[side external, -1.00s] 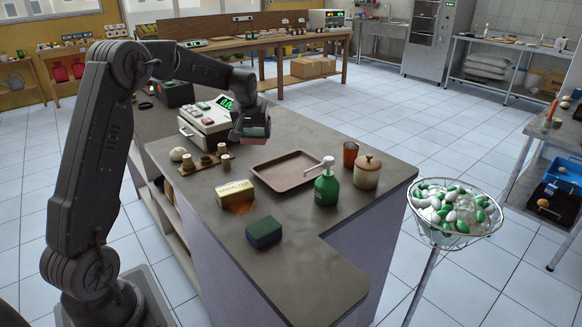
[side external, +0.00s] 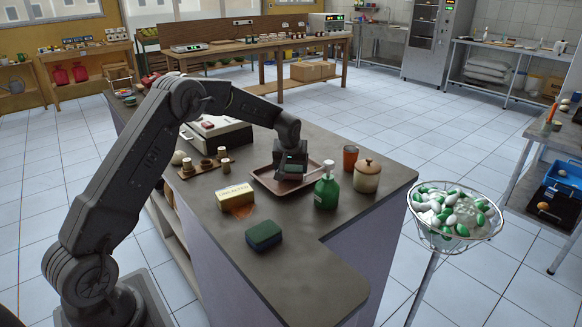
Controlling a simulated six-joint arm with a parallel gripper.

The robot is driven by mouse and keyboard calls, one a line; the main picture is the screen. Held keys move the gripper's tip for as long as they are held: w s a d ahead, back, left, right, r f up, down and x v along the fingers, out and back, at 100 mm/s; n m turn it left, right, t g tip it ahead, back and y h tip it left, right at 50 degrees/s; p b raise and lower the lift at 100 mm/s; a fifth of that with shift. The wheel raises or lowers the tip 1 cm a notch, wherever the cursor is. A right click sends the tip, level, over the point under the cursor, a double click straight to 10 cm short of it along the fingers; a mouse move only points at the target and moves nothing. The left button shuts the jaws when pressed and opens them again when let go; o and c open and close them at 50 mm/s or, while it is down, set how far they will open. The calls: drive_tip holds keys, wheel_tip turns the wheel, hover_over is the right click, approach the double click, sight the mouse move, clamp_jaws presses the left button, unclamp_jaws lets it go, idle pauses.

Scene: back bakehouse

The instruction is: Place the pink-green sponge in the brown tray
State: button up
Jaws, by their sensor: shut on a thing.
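The brown tray (side external: 267,183) lies flat on the dark counter. My gripper (side external: 291,174) is over the tray, pointing down, and low, close to its floor. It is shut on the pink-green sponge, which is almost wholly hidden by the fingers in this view. I cannot tell whether the sponge touches the tray floor.
A green pump bottle (side external: 326,190) stands close to the tray's right front edge. A brown cup (side external: 350,157) and a lidded jar (side external: 367,176) are to the right. A yellow box (side external: 235,196) and a dark blue-green sponge (side external: 264,235) lie in front.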

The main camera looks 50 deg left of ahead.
drive_tip(key=shift+f, duration=0.25)
drive_tip(key=o, duration=0.8)
drive_tip(key=s+d+r+m, duration=0.1)
drive_tip(key=s+d+r, duration=0.4)
drive_tip(key=r, duration=0.4)
drive_tip(key=s+d+r+m, duration=0.1)
drive_tip(key=s+d+r, duration=0.45)
drive_tip(key=r, duration=0.35)
drive_tip(key=s+d+m+t+h, duration=0.1)
drive_tip(key=s+d+m, duration=0.2)
drive_tip(key=s, duration=1)
drive_tip(key=s+d+m+t+h, duration=0.1)
drive_tip(key=s+d+m, duration=0.3)
drive_tip(key=s+d, duration=0.5)
drive_tip(key=s+h, duration=0.1)
drive_tip(key=s, duration=0.3)
